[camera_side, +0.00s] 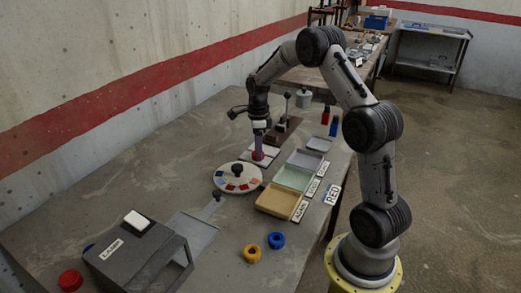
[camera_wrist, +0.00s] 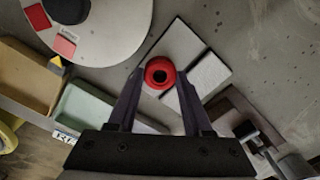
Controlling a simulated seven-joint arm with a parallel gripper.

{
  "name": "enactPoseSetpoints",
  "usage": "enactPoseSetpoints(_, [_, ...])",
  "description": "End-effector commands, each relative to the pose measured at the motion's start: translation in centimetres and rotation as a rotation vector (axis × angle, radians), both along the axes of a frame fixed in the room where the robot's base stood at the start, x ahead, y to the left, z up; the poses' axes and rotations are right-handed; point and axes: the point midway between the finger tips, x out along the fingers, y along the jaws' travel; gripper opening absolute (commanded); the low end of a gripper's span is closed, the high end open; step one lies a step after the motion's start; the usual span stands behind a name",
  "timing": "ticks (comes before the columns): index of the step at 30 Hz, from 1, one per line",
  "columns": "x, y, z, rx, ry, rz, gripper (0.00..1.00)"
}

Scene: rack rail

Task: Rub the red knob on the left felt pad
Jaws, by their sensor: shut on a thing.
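My gripper (camera_wrist: 159,78) is shut on the red knob (camera_wrist: 160,72), a round red piece with a dark centre hole. In the side view the knob (camera_side: 258,155) shows below my gripper, which points down at the pads. Two flat pale pads lie side by side in the wrist view, one toward the upper left (camera_wrist: 175,42) and one toward the lower right (camera_wrist: 208,74). The side view shows the pads (camera_side: 270,151) only partly, around the knob.
A round disc (camera_side: 226,184) with coloured squares stands close in front. Yellow (camera_side: 276,203), green (camera_side: 292,178) and lilac (camera_side: 306,159) trays lie to the right. A dark lever base (camera_side: 287,130) is behind. A grey box (camera_side: 130,255) and blue ring (camera_side: 277,240) are nearer.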

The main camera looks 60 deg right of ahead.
Motion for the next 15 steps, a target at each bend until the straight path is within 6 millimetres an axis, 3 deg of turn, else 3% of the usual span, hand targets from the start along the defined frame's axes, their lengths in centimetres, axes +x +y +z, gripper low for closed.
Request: enactPoseSetpoints(15, [1.9, 0.0, 0.0, -0.001, -0.001, 0.000, 0.00])
